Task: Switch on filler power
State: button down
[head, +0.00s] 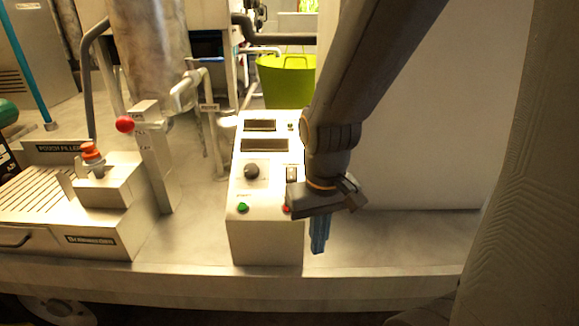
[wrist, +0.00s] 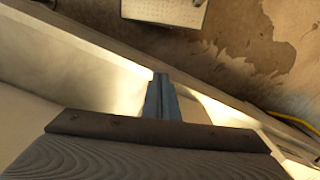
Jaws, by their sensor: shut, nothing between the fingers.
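The control box (head: 266,235) stands on the bench in the middle of the head view. Its sloped panel has two dark displays (head: 264,145), a black knob (head: 252,171), a green button (head: 243,208) and a red button (head: 287,209) partly hidden by my gripper. My gripper (head: 318,248) is shut and empty, pointing down just right of the box's front corner. In the wrist view my closed fingers (wrist: 161,92) show over the bench edge. I cannot read the panel labels.
The pouch filler (head: 95,215) with an orange-red button (head: 92,152) stands at left. A post with a red ball knob (head: 125,124) rises beside it. A green bucket (head: 285,80) is behind. The bench top (head: 400,235) right of my gripper is clear.

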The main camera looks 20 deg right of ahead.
jog(key=n+t+h+p, duration=0.1)
jog(key=n+t+p, duration=0.25)
jog(key=n, duration=1.05)
send_near(292, 177)
jog(key=s+a+b+v, duration=0.1)
jog(key=v, duration=0.7)
jog(key=shift+w+d+f, duration=0.15)
jog(key=shift+w+f, duration=0.05)
jog(key=shift+f, duration=0.15)
jog(key=x, duration=1.4)
jog(key=shift+w+d, duration=0.15)
jog(key=shift+f, duration=0.15)
jog(key=shift+p, duration=0.35)
jog(key=shift+r+p, duration=0.8)
